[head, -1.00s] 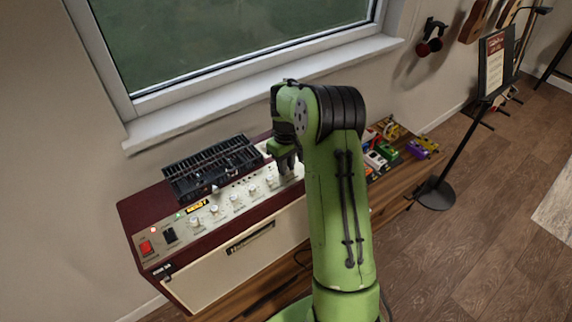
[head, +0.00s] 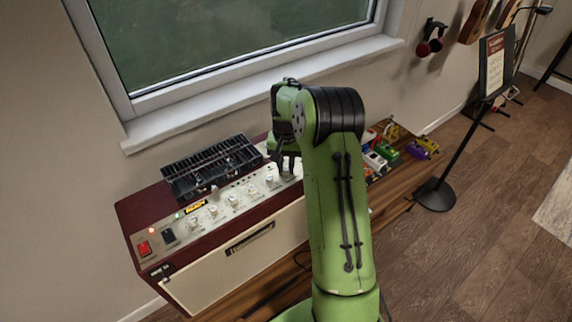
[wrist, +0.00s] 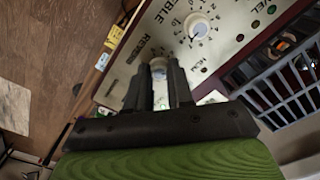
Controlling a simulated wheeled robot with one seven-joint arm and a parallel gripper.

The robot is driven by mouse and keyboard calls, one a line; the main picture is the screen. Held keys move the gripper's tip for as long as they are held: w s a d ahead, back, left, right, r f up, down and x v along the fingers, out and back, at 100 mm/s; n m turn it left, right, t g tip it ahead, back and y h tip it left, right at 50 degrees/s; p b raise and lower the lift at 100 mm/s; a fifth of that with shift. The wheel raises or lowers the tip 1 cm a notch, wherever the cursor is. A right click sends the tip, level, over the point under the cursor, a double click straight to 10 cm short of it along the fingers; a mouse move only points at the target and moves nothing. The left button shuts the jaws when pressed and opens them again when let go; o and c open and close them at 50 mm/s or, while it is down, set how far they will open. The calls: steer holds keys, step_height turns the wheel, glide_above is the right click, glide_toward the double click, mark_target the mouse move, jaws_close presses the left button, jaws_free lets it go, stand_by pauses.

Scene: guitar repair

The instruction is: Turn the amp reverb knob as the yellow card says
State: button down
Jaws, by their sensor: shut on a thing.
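The cream reverb knob (wrist: 160,66) sits between my gripper's two dark fingers in the wrist view, beside lettering beginning "RE". My gripper (wrist: 160,85) is shut on it, and the fingers hide its sides and its pointer. In the head view my gripper (head: 285,168) is at the right part of the amp's (head: 215,268) control panel, and I cannot make out the reverb knob there. A small yellow card (wrist: 114,36) with dark marks shows at the amp's edge in the wrist view; its writing is too small to read.
Another cream knob (wrist: 197,27) with printed numbers is close by, beside part of the word "TREBLE". A black slotted tray (head: 212,168) is on the amp's top. Several coloured pedals (head: 388,150) stand right of the amp. A window (head: 235,45) is behind.

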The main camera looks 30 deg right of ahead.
mark_target(286, 168)
steer(key=shift+m, duration=0.4)
steer(key=c, duration=1)
jaws_free()
step_height(286, 168, up, 16)
steer(key=p, duration=0.2)
steer(key=shift+f, duration=0.1)
